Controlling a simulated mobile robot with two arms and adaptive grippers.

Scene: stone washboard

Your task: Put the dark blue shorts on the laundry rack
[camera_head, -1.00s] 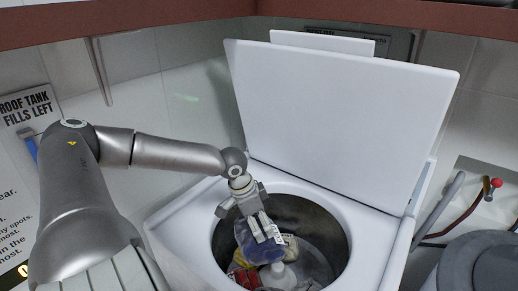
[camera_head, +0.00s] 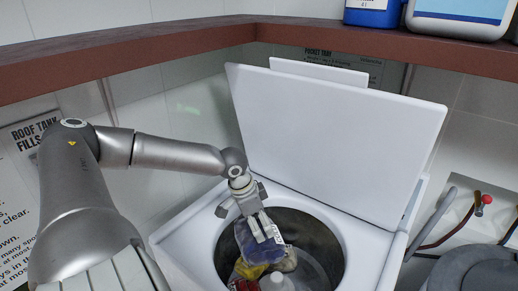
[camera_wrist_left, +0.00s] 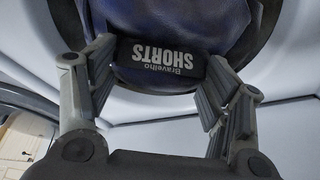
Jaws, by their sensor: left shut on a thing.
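The dark blue shorts (camera_head: 263,249) hang from my left gripper (camera_head: 262,230) at the mouth of the washing machine drum. In the left wrist view the dark blue cloth (camera_wrist_left: 190,25) fills the top, with a black label reading "SHORTS" between the fingers of my left gripper (camera_wrist_left: 160,75). The fingers are spread to either side of the label, shut on the shorts. My right gripper is not in view. No laundry rack is in view.
The white machine has its lid (camera_head: 330,140) standing open behind the drum (camera_head: 318,240). Yellow and other clothes (camera_head: 250,270) lie in the drum. A brown shelf (camera_head: 130,62) runs above, carrying a blue container (camera_head: 372,14). A red-handled tap (camera_head: 486,199) is at right.

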